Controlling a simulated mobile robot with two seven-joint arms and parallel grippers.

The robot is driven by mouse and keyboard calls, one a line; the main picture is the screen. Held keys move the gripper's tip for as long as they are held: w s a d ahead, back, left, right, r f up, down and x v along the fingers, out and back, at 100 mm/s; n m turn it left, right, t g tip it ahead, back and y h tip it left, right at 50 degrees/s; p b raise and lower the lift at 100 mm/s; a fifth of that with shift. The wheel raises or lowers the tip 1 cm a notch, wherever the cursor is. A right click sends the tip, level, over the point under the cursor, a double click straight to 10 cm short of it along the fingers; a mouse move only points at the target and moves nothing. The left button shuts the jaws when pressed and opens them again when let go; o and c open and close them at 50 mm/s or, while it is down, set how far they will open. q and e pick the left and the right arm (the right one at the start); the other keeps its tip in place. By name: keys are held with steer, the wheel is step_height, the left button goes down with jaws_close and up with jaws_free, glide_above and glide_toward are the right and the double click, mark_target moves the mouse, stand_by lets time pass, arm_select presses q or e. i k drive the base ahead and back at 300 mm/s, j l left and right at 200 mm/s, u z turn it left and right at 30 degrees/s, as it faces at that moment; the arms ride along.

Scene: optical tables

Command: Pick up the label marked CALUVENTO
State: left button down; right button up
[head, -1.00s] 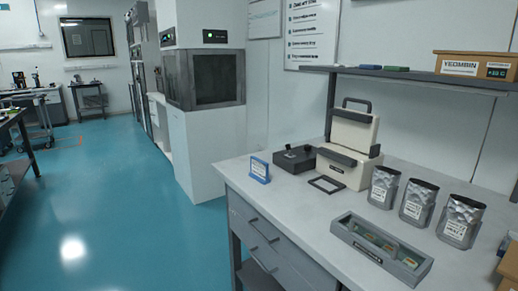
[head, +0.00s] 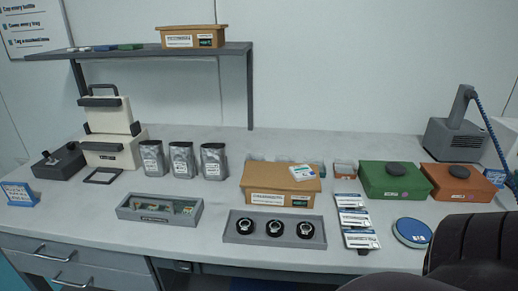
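Three white cards with dark and blue print lie in a column on the bench, right of centre: a back card (head: 345,200), a middle card (head: 353,219) and a front card (head: 361,240). Another white and blue card (head: 303,172) lies on top of a cardboard box (head: 277,196). The print on all of these is too small to read, so I cannot tell which one, if any, is marked CALUVENTO. Neither of my grippers shows in the head view.
A grey tray (head: 233,239) with three dark round parts and a grey parts box (head: 131,212) stand on the bench (head: 85,212). Green (head: 376,191) and orange (head: 440,192) boxes stand right, behind a round blue-rimmed disc (head: 411,233). A large dark rounded shape (head: 470,255) blocks the front right corner.

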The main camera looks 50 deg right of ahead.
mark_target(342, 200)
steer(key=z, duration=1.5)
